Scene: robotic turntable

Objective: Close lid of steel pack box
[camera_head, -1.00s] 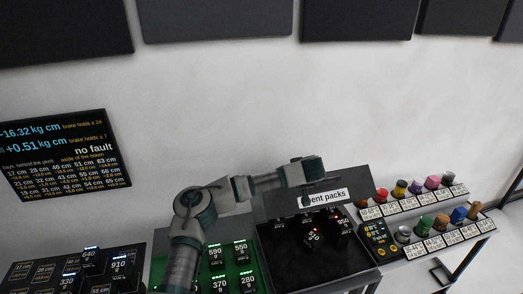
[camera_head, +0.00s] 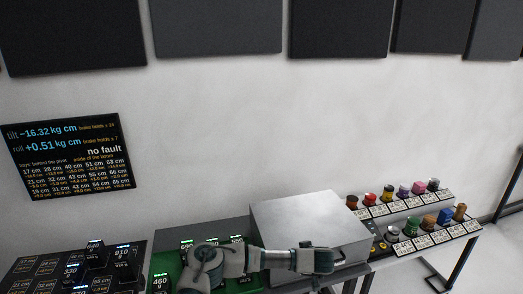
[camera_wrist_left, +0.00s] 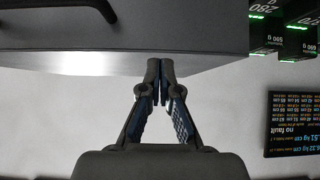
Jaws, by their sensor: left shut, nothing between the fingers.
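The steel pack box (camera_head: 310,222) stands right of centre in the head view. Its silver lid (camera_head: 305,208) lies down over the top, and the inside is hidden. My left arm crosses in front of the box's near side. My left gripper (camera_wrist_left: 160,70) is shut and empty, with its tips by the box's edge in the wrist view; I cannot tell whether they touch it. A dark handle (camera_wrist_left: 62,10) shows on the box in the wrist view. My right gripper is not in view.
Green-lit weight packs (camera_head: 160,281) stand left of the box, partly behind my arm. More packs (camera_head: 124,258) sit on a dark tray at far left. A rack of coloured knobs (camera_head: 420,205) stands close on the right. A readout screen (camera_head: 70,155) hangs on the wall.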

